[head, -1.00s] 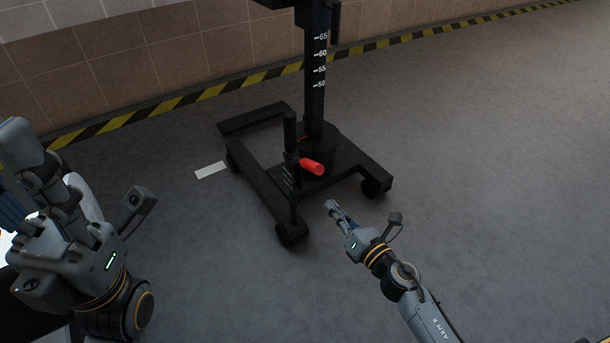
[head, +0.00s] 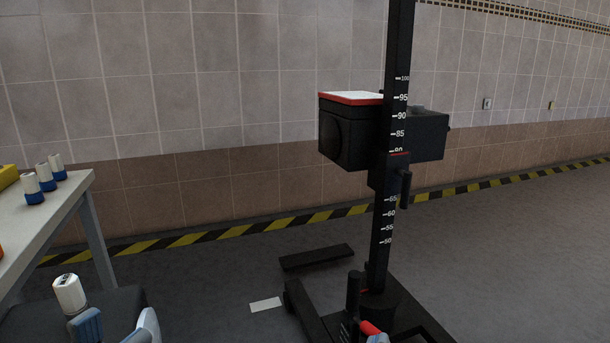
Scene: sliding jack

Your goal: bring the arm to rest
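The black sliding jack stands right of centre. Its upright mast (head: 382,230) carries a white number scale. A black box-shaped head (head: 345,138) with a red-edged white top sits high on the mast. A red handle (head: 371,328) shows low beside the base, at the bottom edge. A part of my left gripper (head: 86,326) shows at the lower left, far from the jack and cut off by the frame. Its finger opening cannot be made out. A small grey tip of my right gripper (head: 378,339) shows just by the red handle; whether they touch is unclear.
A white table (head: 60,192) at the left holds several white-and-blue cylinders (head: 45,177) and a yellow object. Another white cylinder (head: 68,293) shows near my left gripper. A tiled wall (head: 230,100) and a yellow-black floor stripe (head: 300,219) lie behind. Floor at right is clear.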

